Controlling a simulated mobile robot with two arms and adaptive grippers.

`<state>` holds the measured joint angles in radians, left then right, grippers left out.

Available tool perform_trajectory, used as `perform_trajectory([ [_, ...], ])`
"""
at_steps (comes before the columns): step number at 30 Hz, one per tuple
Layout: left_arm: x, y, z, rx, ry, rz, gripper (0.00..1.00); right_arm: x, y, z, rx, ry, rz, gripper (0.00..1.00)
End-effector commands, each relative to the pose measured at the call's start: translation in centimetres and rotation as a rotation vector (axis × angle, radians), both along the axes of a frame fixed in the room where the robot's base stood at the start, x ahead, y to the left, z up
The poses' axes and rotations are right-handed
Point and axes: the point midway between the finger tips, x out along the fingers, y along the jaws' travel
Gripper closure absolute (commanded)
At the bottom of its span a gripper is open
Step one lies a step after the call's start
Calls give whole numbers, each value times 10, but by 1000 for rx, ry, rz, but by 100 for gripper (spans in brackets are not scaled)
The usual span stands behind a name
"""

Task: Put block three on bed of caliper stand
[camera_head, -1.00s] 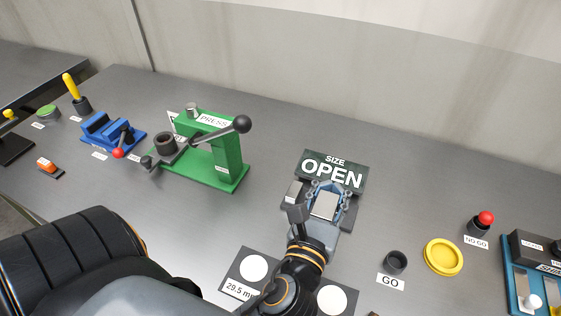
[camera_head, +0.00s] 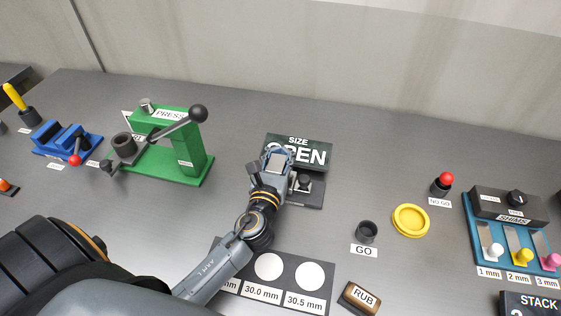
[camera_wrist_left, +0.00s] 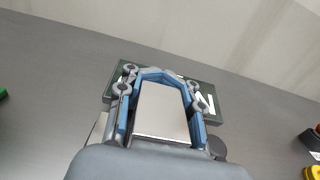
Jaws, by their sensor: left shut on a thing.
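My left gripper (camera_head: 276,164) is shut on a shiny grey metal block, seen between its fingers. In the left wrist view the block (camera_wrist_left: 162,112) lies between the blue fingers of the gripper (camera_wrist_left: 160,90). Its number is not visible, so I cannot tell which block it is. The caliper stand (camera_head: 311,192) has a dark sign (camera_head: 313,155) reading "SIZE OPEN". The gripper is in front of the stand's left part and hides much of its bed. I cannot tell whether the block touches the bed. My right gripper is not in view.
A dark mat (camera_head: 283,300) with white discs and millimetre labels lies in front. A green press (camera_head: 190,160) and blue vise (camera_head: 62,142) stand left. A GO cup (camera_head: 367,231), yellow ring (camera_head: 410,220), red-topped NO GO piece (camera_head: 442,184), shims rack (camera_head: 508,250) and RUB block (camera_head: 361,297) are right.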

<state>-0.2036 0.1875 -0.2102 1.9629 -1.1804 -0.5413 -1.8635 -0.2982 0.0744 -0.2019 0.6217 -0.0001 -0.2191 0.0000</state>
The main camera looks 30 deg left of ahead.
Motion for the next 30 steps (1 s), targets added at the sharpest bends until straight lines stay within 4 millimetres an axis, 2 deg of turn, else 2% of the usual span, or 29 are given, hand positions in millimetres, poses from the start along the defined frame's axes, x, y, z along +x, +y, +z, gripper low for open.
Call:
perform_trajectory([
  [1, -1, -2, -13, -2, 4, 0, 100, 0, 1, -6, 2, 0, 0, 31],
  [4, -1, -2, -24, 0, 2, 0, 100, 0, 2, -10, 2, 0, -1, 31],
  [17, -1, -2, -30, 1, 1, -1, 100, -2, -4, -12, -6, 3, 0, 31],
  [18, -1, -2, -31, 0, 3, -1, 71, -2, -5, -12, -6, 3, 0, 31],
  [22, -2, -2, -30, 0, 3, -1, 44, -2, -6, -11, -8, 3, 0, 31],
  [23, -2, -2, -30, 0, 3, -1, 42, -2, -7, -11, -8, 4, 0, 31],
  [30, -2, -2, -30, 0, 3, -1, 42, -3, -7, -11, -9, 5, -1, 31],
])
